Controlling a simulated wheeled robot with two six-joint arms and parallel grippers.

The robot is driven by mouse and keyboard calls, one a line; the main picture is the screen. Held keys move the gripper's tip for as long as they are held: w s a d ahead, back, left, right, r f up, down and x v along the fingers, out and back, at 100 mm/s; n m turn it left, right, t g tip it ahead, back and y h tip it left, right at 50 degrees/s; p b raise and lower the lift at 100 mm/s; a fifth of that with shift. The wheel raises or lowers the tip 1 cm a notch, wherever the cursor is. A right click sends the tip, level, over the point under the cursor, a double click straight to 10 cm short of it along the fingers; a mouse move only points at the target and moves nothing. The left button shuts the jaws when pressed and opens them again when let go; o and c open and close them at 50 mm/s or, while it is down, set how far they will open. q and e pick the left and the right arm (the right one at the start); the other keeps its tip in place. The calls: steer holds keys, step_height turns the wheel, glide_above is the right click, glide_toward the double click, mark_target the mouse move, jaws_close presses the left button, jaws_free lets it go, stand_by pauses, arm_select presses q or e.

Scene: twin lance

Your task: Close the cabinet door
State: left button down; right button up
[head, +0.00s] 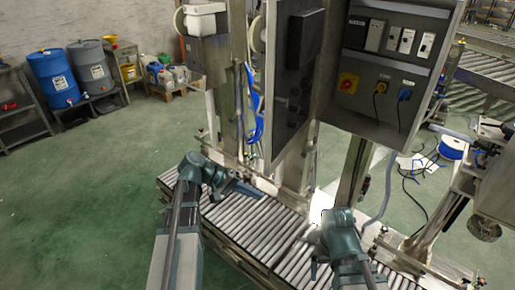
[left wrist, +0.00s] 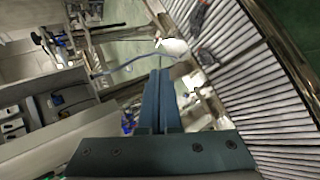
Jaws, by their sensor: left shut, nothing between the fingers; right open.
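The cabinet (head: 385,82) is a grey box with switches, a red-yellow knob and sockets, at upper right in the head view. Its front is open. The dark door panel (head: 283,120) stands swung out to the left of the box, edge toward me. My left gripper (head: 258,193) is shut and empty, below the door and apart from it, over the rollers. Its closed fingers show in the left wrist view (left wrist: 160,75). My right gripper (head: 317,265) is low over the rollers, below the cabinet; its fingers are small and partly hidden by its wrist.
A roller conveyor (head: 265,232) runs beneath both grippers. Steel posts (head: 352,170) stand below the cabinet. Blue and grey drums (head: 52,78) stand at far left. A blue cable reel (head: 453,148) lies at right. The green floor at left is clear.

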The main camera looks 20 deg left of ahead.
arm_select(q)
steer(key=w+a+r+n+t+h, duration=0.2)
steer(key=a+r+t+h, duration=0.35)
steer(key=a+r, duration=0.75)
steer(key=s+d+x, duration=0.1)
steer(key=x, duration=1.2)
steer(key=shift+s, duration=0.4)
steer(key=shift+f+t+y, duration=0.1)
steer(key=shift+t+y, duration=0.15)
steer(key=shift+t, duration=0.1)
